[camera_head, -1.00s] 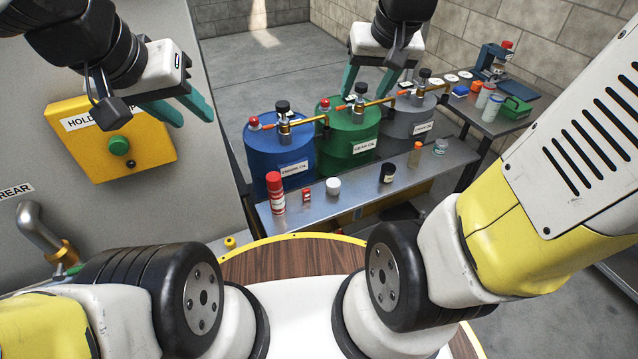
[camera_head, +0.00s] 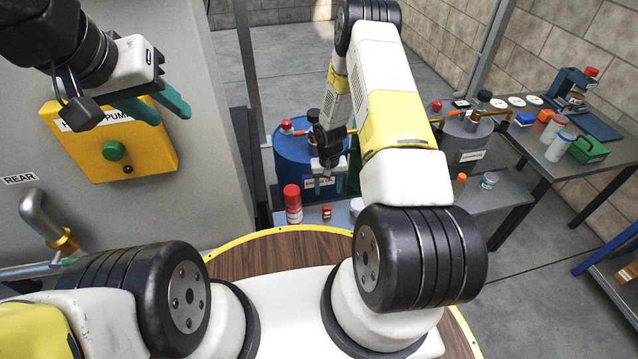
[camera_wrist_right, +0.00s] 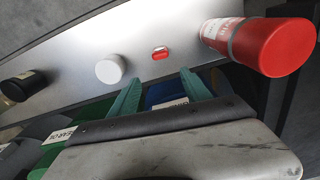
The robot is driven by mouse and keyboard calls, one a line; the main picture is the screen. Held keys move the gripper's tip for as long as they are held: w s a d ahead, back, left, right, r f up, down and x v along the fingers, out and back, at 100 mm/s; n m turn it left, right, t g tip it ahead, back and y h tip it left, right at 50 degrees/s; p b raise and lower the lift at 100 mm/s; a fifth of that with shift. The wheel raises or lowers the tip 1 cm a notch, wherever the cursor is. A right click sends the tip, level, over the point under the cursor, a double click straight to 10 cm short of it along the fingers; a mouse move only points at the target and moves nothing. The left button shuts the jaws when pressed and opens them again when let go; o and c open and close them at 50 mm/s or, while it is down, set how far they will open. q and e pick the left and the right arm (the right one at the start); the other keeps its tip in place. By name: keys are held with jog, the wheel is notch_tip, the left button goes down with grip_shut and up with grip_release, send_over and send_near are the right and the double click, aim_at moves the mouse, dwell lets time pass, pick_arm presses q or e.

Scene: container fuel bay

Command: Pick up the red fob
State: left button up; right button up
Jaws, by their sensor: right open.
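The red fob (camera_head: 327,212) is small and lies on the grey metal bench (camera_head: 342,216), just right of a red spray can (camera_head: 292,204). In the right wrist view the fob (camera_wrist_right: 160,53) sits alone on the bench, between a white cap (camera_wrist_right: 110,70) and the can. My right gripper (camera_head: 328,186) is open and empty. It hangs above the bench near the fob, and its two green fingertips (camera_wrist_right: 162,80) point toward the fob without touching it. My left gripper (camera_head: 171,117) is open and empty in front of the yellow pump box, far from the fob.
The red can (camera_wrist_right: 272,46) is the nearest obstacle, close beside the fob. The blue drum (camera_head: 290,160) stands behind the bench. My right arm hides the green drum and part of the bench. A black-lidded jar (camera_wrist_right: 20,86) stands farther left in the wrist view.

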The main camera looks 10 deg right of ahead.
aim_at(327, 218)
jog(key=f, duration=0.4)
jog(key=s+f, duration=0.1)
jog(key=f, duration=0.6)
jog(key=shift+s+a+f, duration=0.3)
jog(key=shift+s+f, duration=0.05)
jog(key=shift+s, duration=0.05)
jog(key=shift+c, duration=0.5)
grip_shut()
